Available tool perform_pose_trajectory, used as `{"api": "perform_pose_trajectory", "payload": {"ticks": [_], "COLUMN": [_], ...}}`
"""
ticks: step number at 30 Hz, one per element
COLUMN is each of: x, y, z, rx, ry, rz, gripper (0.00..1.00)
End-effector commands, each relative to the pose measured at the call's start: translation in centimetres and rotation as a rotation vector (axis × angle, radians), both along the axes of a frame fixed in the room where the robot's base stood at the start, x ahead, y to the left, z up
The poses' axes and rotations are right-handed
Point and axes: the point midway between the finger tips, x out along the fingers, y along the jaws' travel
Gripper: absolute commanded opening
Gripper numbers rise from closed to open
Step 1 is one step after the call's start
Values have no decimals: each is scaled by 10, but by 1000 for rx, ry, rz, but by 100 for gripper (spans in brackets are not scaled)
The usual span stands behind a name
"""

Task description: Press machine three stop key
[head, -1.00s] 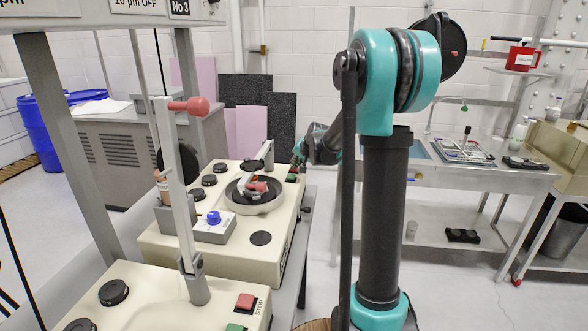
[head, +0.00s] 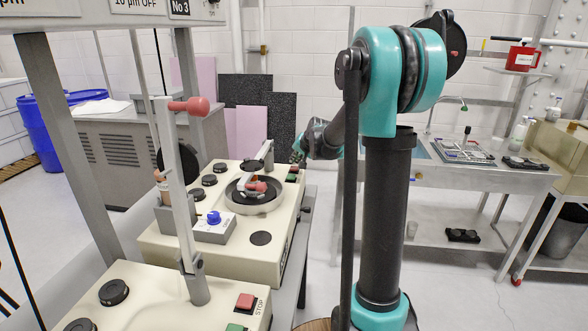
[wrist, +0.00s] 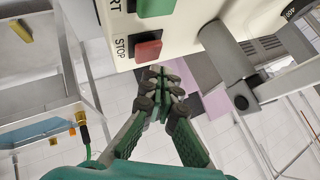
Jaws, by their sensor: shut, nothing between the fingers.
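My gripper (wrist: 160,82) is shut and empty. In the wrist view its fingertips are just below the red stop key (wrist: 148,48), marked STOP, on a cream machine; I cannot tell whether they touch it. The green key (wrist: 156,7) is above it. In the head view my gripper (head: 298,154) is by the far right corner of the farther cream machine (head: 205,256), close to its small red key (head: 294,169). A nearer cream machine (head: 150,290) has its own red stop key (head: 245,301) and green key (head: 235,327).
A steel sink bench (head: 480,170) stands to the right. A grey cylindrical fitting (wrist: 232,60) projects beside the keys.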

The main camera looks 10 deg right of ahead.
Motion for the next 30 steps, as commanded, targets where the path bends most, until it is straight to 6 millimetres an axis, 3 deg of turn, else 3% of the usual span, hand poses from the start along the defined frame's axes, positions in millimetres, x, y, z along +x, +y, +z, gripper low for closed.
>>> {"api": "perform_pose_trajectory", "payload": {"ticks": [8, 24, 30], "x": [0, 0, 0], "y": [0, 0, 0], "z": [2, 47, 50], "rx": [0, 0, 0], "ry": [0, 0, 0], "rz": [0, 0, 0], "gripper": [0, 0, 0]}}
